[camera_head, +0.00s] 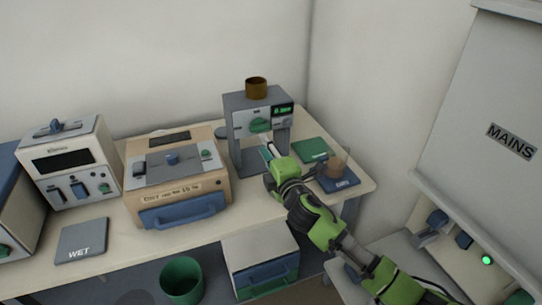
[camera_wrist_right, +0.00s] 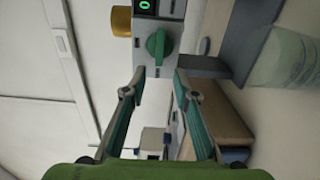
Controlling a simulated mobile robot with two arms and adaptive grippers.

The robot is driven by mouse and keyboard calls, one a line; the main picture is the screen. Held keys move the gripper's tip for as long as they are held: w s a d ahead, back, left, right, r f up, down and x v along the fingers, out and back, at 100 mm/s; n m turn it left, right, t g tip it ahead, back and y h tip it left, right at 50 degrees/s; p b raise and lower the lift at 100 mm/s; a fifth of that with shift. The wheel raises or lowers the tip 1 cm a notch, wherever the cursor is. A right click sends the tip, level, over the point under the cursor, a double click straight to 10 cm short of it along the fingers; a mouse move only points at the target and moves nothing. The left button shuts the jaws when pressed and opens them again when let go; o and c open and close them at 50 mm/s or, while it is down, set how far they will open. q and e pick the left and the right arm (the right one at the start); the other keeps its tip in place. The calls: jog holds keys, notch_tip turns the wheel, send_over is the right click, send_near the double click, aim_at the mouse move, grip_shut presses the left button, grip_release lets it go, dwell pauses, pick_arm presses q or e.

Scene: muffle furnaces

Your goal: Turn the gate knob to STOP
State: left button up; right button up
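The gate knob appears to be the green knob (camera_head: 259,125) on the front of a grey stand-like machine (camera_head: 236,103) with a brown cup on top and a green lit display. In the right wrist view the knob (camera_wrist_right: 158,46) is a green bar-shaped handle on a light panel; its label is not readable. My right gripper (camera_head: 268,150) is in front of and below the knob. In the wrist view its two fingers (camera_wrist_right: 159,78) are apart with nothing between them, and the knob shows just beyond the tips. My left gripper is not in view.
A tan furnace (camera_head: 224,190) with a blue handle stands left of the machine. A white instrument (camera_head: 92,150) is farther left, near a WET mat (camera_head: 82,232). Green (camera_head: 312,150) and blue (camera_head: 352,182) mats lie to the right, with a brownish beaker. A MAINS panel (camera_head: 460,120) is at right.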

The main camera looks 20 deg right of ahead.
jog(key=shift+s+d, duration=0.1)
jog(key=shift+s, duration=2.15)
jog(key=s+d+f+m+g+h, duration=0.2)
jog(key=s+f+m+g, duration=0.6)
jog(key=s+f+m, duration=0.7)
jog(key=s+a+f+m+g+y, duration=0.1)
jog(key=s+f+g, duration=0.2)
jog(key=s, duration=0.8)
jog(key=s+a+f+m+g+y, duration=0.1)
jog(key=s+a+f+g, duration=0.15)
jog(key=s, duration=0.95)
notch_tip(320, 180, down, 27)
jog(key=s+g, duration=0.2)
jog(key=s+d+f, duration=0.1)
jog(key=s+f, duration=0.7)
jog(key=s+d+f+g, duration=0.1)
jog(key=s+d+f, duration=0.1)
jog(key=s+f, duration=0.6)
jog(key=shift+s+d+n+h, duration=0.3)
jog(key=shift+s+n, duration=0.1)
jog(key=shift+s, duration=0.3)
